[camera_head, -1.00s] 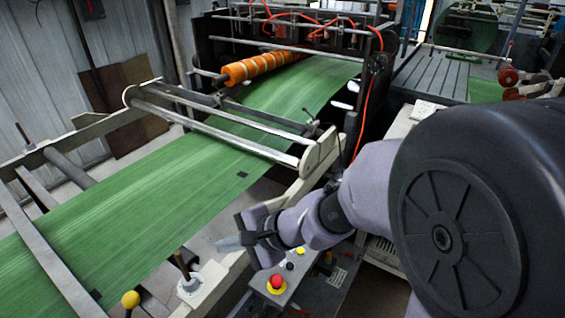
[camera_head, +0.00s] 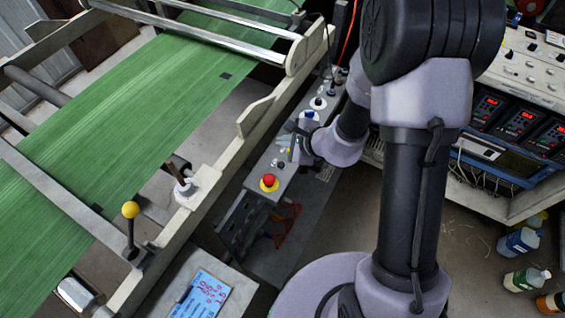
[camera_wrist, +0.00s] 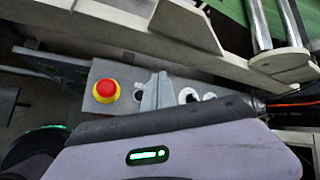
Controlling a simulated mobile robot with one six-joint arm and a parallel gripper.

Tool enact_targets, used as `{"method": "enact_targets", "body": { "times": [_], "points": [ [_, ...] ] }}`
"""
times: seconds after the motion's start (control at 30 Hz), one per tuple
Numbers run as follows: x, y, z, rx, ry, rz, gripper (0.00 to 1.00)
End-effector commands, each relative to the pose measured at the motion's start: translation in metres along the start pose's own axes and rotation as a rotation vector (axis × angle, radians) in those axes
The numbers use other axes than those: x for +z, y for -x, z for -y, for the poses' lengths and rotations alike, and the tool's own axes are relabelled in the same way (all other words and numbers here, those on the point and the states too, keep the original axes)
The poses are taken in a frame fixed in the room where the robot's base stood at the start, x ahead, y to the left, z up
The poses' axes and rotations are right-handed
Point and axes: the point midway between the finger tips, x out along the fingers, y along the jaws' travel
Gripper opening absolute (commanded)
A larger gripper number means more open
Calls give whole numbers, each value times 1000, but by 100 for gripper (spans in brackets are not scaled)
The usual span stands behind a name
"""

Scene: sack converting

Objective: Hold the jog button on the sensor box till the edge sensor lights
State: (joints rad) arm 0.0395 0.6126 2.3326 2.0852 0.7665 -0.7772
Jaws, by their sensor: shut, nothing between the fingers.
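The sensor box is a grey panel (camera_head: 284,180) along the side of the machine frame; it also shows in the wrist view (camera_wrist: 104,70). It carries a red mushroom button on a yellow ring (camera_head: 269,182), seen in the wrist view too (camera_wrist: 106,90), and small buttons (camera_head: 277,164) beside it. Which one is the jog button I cannot tell. My gripper (camera_head: 293,148) is shut and empty at the panel, past the small buttons from the red one. In the wrist view its fingers (camera_wrist: 156,92) hide part of the panel; contact is unclear. I see no lit edge sensor.
Green web (camera_head: 130,120) with dark marks runs along the left. A beige frame rail (camera_head: 225,150) borders the panel. A yellow-knobbed lever (camera_head: 130,210) stands lower left. A cabinet with red displays (camera_head: 520,115) and bottles (camera_head: 525,280) are at right.

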Motion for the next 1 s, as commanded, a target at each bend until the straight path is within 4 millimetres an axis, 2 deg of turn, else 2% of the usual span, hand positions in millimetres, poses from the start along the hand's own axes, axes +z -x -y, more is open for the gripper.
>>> {"method": "enact_targets", "body": {
  "times": [0.27, 0.7, 1.0],
  "points": [
    [-9, -12, -10, 2, 1, 0, 0],
    [-42, -57, -42, 1, 1, 1, 0],
    [-44, -61, -45, 0, 1, 1, 0]
  ]
}}
